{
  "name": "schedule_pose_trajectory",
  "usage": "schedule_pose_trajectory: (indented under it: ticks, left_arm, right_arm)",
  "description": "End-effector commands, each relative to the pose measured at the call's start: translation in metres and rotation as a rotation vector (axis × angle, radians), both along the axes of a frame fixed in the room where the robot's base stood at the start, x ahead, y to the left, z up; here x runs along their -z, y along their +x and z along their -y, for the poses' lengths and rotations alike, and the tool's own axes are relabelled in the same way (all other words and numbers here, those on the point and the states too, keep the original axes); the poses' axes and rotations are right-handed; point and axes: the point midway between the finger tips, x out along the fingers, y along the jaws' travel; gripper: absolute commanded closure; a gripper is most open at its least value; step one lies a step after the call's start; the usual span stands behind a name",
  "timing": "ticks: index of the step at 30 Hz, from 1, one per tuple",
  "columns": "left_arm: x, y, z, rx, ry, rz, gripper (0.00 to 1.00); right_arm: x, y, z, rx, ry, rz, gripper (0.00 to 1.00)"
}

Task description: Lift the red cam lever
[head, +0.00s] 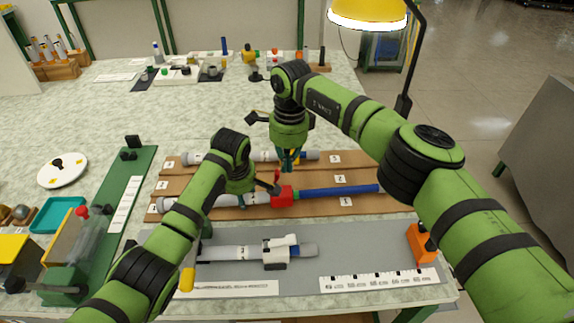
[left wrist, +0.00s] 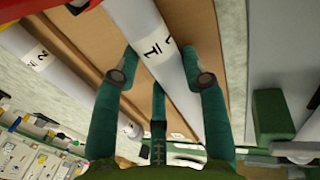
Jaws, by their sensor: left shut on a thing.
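A red clamp (head: 283,196) sits where a light grey tube (head: 228,199) meets a blue rod (head: 337,190) on the brown rack. A small red lever (head: 277,177) stands up at the clamp's upper left, partly among dark parts. My left gripper (head: 241,194) is at the grey tube, left of the clamp. In the left wrist view its fingers (left wrist: 163,73) are shut on the labelled grey tube (left wrist: 150,45), one on each side. My right gripper (head: 289,160) points down just above and behind the clamp, with its fingers close together. I cannot tell whether they hold anything.
Another grey tube (head: 205,157) lies in the back row. A tube with a white clamp (head: 276,252) lies on the grey mat (head: 350,260) in front. An orange block (head: 421,244) is at the right. A green fixture (head: 130,180) stands left. The table behind the rack is mostly clear.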

Motion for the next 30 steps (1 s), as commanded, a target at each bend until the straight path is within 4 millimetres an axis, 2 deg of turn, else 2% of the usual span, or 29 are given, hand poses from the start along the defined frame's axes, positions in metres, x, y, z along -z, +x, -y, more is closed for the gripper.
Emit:
schedule_pose_trajectory:
  ticks: [11,14,23,30]
  left_arm:
    - [0.001,-0.001,0.002,0.002,-0.004,-0.002,0.97]
    - [0.001,-0.001,0.002,0.002,-0.004,-0.002,0.97]
    - [0.001,-0.001,0.001,0.002,-0.003,-0.002,0.97]
    - [0.001,-0.001,0.001,0.001,-0.003,-0.002,0.97]
  right_arm:
    - [-0.005,0.0,-0.002,0.0,0.0,0.0,1.0]
    - [-0.017,0.0,-0.009,-0.001,0.001,0.002,1.0]
    - [-0.072,-0.001,-0.038,0.0,0.0,0.004,1.0]
    - [-0.087,-0.002,-0.046,0.001,0.0,0.001,1.0]
